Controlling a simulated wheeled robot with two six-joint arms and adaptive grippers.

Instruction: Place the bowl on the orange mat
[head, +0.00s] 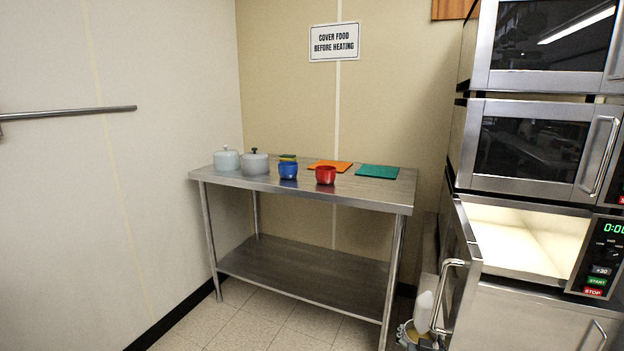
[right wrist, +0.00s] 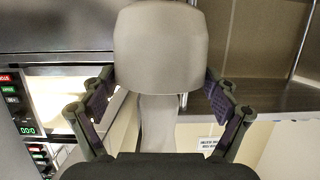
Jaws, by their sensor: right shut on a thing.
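The orange mat (head: 330,166) lies at the back of the steel table in the head view. A blue bowl (head: 288,171) and a red bowl-like vessel (head: 326,175) stand in front of it, off the mat. A pale shape (head: 424,310) at the bottom of the head view, beside the oven, may be the same object. My left gripper is not in view.
A green mat (head: 378,171) lies right of the orange one. Stacked ovens (head: 530,150) stand at right; the lower one is open. The table's front right is clear.

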